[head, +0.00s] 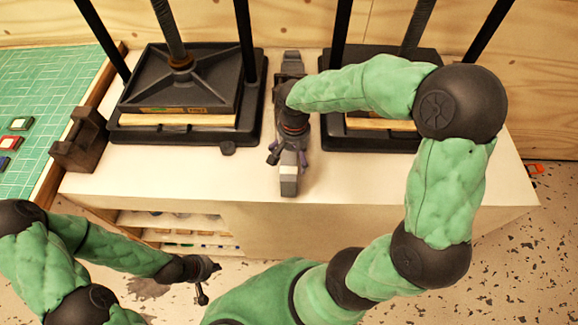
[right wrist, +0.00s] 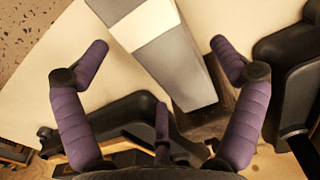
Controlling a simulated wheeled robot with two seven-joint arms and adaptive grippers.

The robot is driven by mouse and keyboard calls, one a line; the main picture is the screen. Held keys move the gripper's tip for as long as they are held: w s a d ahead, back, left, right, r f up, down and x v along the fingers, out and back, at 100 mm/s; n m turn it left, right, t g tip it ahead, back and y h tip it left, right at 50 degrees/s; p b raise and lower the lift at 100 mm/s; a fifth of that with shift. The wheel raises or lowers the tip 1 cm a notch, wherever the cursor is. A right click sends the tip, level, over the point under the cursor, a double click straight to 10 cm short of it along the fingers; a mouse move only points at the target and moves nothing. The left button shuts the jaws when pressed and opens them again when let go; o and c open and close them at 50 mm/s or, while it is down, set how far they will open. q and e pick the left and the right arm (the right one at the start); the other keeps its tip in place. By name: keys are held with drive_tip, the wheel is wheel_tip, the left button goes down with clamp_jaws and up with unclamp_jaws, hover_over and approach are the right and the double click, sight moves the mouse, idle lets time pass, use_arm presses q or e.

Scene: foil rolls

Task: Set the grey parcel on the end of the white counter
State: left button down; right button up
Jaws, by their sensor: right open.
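The grey parcel (head: 289,187), a long box with a white band, lies lengthwise on the white counter (head: 350,180) between two black presses, its near end by the front edge. In the right wrist view the parcel (right wrist: 175,60) runs between the purple fingers of my right gripper (right wrist: 160,45). My right gripper (head: 288,158) is open over the parcel, one finger to each side, with gaps visible. Its hand hides the parcel's middle in the head view. My left gripper (head: 208,281) is open and empty, low in front of the counter.
The left press (head: 250,110) and right press (head: 345,138) stand close on both sides of the parcel. A dark block (head: 80,145) sits at the counter's left end. A green tiled surface (head: 50,85) adjoins there. The counter's front right is clear.

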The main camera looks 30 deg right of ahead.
wheel_tip(320, 180, down, 5)
drive_tip(key=shift+w+r+b, duration=0.1)
drive_tip(key=shift+b, duration=0.55)
drive_tip(key=c, duration=1.8)
drive_tip(key=shift+o, duration=0.2)
drive_tip(key=shift+r, duration=0.1)
drive_tip(key=shift+r, duration=0.3)
wheel_tip(320, 180, up, 2)
drive_tip(key=shift+w+r+p, duration=0.1)
drive_tip(key=shift+r+p, duration=0.15)
drive_tip(key=shift+p, duration=0.25)
drive_tip(key=s+a+r, duration=0.1)
drive_tip(key=r, duration=0.1)
drive_tip(key=s+a+r+p, duration=0.1)
drive_tip(key=s+r, duration=0.3)
drive_tip(key=shift+a+r+p, duration=0.3)
drive_tip(key=shift+a+p, duration=0.1)
drive_tip(key=s+a+r, duration=0.1)
drive_tip(key=s, duration=0.1)
drive_tip(key=s+a+r+p, duration=0.1)
drive_tip(key=s, duration=0.2)
drive_tip(key=s+a+r, duration=0.1)
drive_tip(key=s+a, duration=0.1)
drive_tip(key=shift+s+r, duration=0.1)
drive_tip(key=shift+s, duration=0.2)
